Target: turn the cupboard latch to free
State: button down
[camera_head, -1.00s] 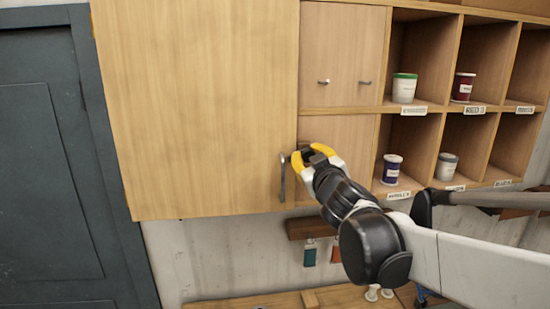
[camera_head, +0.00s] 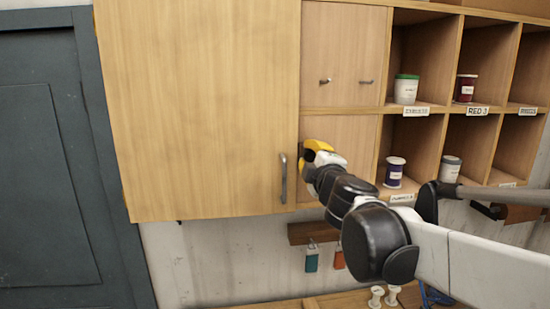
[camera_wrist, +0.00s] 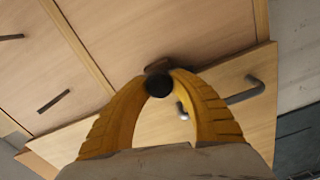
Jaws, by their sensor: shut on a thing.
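The cupboard latch shows in the wrist view as a dark round knob (camera_wrist: 159,84) with a small brown piece behind it, against the wood. My gripper (camera_wrist: 158,80) has its two yellow fingers closed around this knob, their tips meeting at the brown piece. In the head view, my gripper (camera_head: 308,156) is at the right edge of the large cupboard door (camera_head: 205,110), just above and right of its metal handle (camera_head: 284,178). There the fingers hide most of the latch, and its exact angle cannot be told. The large door looks shut.
Small doors with metal handles (camera_head: 325,82) are above my gripper. Open cubbies at the right hold labelled jars (camera_head: 406,89). Padlocks (camera_head: 312,258) hang from a wooden rail (camera_head: 303,232) below. A dark door (camera_head: 50,170) is at the far left.

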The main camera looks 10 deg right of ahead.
jog(key=shift+f+n, duration=0.1)
jog(key=shift+n, duration=1.2)
jog(key=c, duration=1.1)
grip_release()
jog(key=s, duration=1.2)
jog(key=shift+s, duration=0.1)
